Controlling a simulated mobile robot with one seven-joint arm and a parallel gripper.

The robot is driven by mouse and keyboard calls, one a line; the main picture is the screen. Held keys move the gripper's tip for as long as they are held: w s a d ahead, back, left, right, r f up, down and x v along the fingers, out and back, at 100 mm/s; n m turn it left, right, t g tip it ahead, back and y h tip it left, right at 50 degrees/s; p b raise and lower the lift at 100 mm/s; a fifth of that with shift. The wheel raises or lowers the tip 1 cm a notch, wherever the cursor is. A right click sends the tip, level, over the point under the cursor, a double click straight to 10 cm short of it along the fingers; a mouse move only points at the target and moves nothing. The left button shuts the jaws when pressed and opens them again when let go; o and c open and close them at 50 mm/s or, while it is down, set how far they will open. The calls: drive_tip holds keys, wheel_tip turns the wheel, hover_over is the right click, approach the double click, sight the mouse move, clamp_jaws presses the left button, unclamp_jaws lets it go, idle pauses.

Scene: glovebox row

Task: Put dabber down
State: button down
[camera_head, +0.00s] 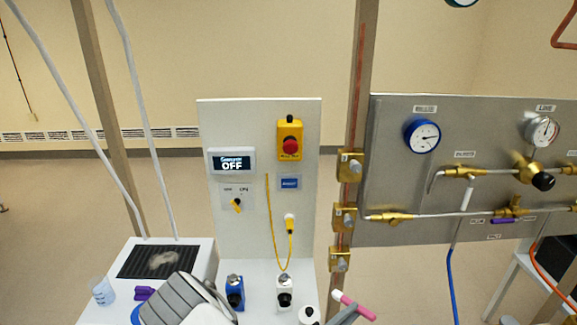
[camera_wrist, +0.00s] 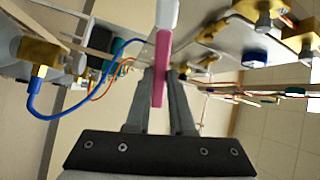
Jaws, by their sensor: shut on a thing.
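The dabber (camera_head: 357,307) is a pink stick with a white end. It is tilted at the lower edge of the head view, in front of the bench's right side. My gripper (camera_head: 344,315) is mostly below the frame there; a grey finger shows at the dabber. In the wrist view the pink dabber (camera_wrist: 161,70) stands between the two grey fingers of my gripper (camera_wrist: 158,84), which are shut on it. Its white end points away from the gripper body. I cannot make out any holder for the dabber.
A white bench holds a blue bottle (camera_head: 235,291), a white bottle (camera_head: 284,290) and a white round item (camera_head: 309,315). Behind stands a white board (camera_head: 222,125) with an OFF display (camera_head: 232,161). A valve panel (camera_head: 395,170) is at right. A beaker (camera_head: 104,291) stands far left.

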drive_tip(key=shift+w+a+r+n+t+y, duration=0.1)
drive_tip(key=shift+a+r+n+t+y, duration=0.55)
drive_tip(key=shift+n+t+y, duration=1.45)
drive_tip(key=shift+a+r+n+t+y, duration=0.1)
drive_tip(key=shift+r+n+t+y, duration=0.45)
drive_tip(key=shift+r+n+y, duration=1.7)
drive_tip(key=shift+w+a+f+n+t+y, duration=0.3)
drive_tip(key=shift+n+t+y, duration=0.9)
drive_tip(key=shift+y, duration=2.25)
drive_tip(key=shift+s+a+r, duration=0.1)
drive_tip(key=shift+s+a, duration=0.15)
drive_tip(key=shift+s, duration=0.05)
